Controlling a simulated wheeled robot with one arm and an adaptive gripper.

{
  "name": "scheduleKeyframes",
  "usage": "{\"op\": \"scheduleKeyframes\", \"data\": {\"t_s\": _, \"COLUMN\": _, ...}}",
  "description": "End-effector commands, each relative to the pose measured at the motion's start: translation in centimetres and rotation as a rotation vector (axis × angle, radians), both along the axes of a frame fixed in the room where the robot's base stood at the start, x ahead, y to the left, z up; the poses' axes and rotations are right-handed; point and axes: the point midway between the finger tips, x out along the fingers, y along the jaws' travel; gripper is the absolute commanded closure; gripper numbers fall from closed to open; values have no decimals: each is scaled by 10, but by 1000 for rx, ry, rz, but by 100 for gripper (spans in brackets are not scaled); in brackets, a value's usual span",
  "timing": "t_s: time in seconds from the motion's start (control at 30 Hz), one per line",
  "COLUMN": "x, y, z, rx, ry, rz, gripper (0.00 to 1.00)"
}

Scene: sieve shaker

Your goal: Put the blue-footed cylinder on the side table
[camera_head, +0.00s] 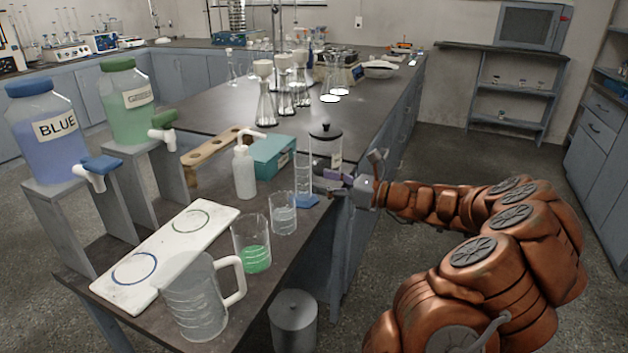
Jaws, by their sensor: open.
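The blue-footed cylinder (303,176) is a slim clear cylinder standing upright on a blue foot (303,201) near the right edge of the dark bench (270,290). My gripper (322,172) comes in from the right at about the cylinder's mid-height. It is open, with its fingers pointing left toward the cylinder. The fingers are small and partly hidden, so I cannot tell whether they reach around the cylinder or stop just beside it. I cannot tell which surface is the side table.
A black-lidded jar (326,143) stands behind my gripper. A teal box (274,155), a white bottle (244,173), a clear beaker (283,214), a green-liquid beaker (252,243) and a handled jug (194,298) crowd the bench. A grey bin (293,322) stands below. Floor on the right is open.

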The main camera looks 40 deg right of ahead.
Motion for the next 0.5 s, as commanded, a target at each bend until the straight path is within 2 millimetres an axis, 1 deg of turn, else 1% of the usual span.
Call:
{"op": "scheduleKeyframes", "data": {"t_s": 0.03, "x": -8, "y": -7, "z": 0, "rx": -1, "ry": 1, "rz": -6, "gripper": 35}}
{"op": "scheduleKeyframes", "data": {"t_s": 0.23, "x": -39, "y": -25, "z": 0, "rx": -1, "ry": -1, "rz": -4, "gripper": 35}}
{"op": "scheduleKeyframes", "data": {"t_s": 0.4, "x": -58, "y": -36, "z": 0, "rx": -1, "ry": 2, "rz": -4, "gripper": 35}}
{"op": "scheduleKeyframes", "data": {"t_s": 0.5, "x": -65, "y": -39, "z": 0, "rx": 1, "ry": 1, "rz": -2, "gripper": 35}}
